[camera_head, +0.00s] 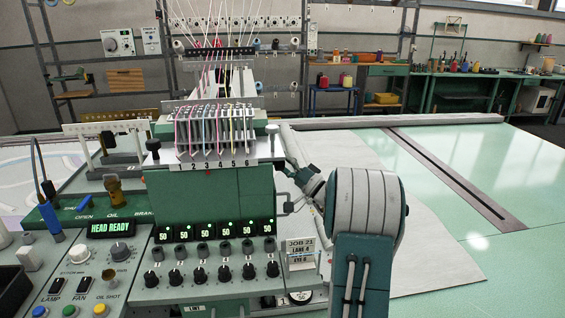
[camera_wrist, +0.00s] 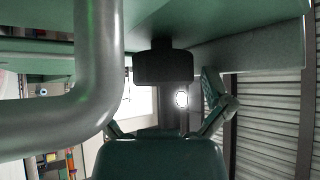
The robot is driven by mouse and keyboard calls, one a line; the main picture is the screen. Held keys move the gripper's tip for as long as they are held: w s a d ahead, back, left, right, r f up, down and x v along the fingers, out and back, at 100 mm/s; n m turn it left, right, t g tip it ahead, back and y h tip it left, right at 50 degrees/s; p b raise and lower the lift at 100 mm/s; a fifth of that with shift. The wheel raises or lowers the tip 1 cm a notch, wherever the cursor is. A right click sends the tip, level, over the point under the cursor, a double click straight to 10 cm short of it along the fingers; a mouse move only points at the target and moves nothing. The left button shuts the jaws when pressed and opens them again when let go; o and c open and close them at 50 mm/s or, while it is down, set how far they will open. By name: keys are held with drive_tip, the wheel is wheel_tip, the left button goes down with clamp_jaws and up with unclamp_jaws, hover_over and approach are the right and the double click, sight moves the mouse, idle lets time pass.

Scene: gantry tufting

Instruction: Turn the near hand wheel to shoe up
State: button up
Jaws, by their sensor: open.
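A short black round knob (camera_wrist: 163,66) on a dark stem shows in the wrist view, under a green housing. It may be the near hand wheel, but I cannot tell for sure. My gripper (camera_wrist: 166,118) is open, with its fingers spread apart below the knob and nothing between them. In the head view my gripper (camera_head: 287,172) is small, at the right side of the green tufting head (camera_head: 210,195), partly hidden by my arm. No hand wheel or shoe marking can be made out clearly there.
A thick bent grey pipe (camera_wrist: 95,85) passes close on the left in the wrist view. The control panel (camera_head: 85,275) with knobs and buttons fills the lower left of the head view. Pale green table (camera_head: 440,150) lies right.

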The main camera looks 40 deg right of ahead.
drive_tip(key=c, duration=1.1)
drive_tip(key=shift+m+h, duration=0.3)
drive_tip(key=shift+m, duration=0.2)
drive_tip(key=m+g+h, duration=0.2)
drive_tip(key=m, duration=0.2)
drive_tip(key=shift+s+h, duration=0.1)
drive_tip(key=shift+h, duration=0.2)
drive_tip(key=m+g, duration=0.3)
drive_tip(key=shift+h, duration=0.4)
drive_tip(key=m+g, duration=0.3)
drive_tip(key=shift+g, duration=0.3)
drive_tip(key=m+g+y, duration=0.1)
drive_tip(key=m+g, duration=0.1)
drive_tip(key=g, duration=0.1)
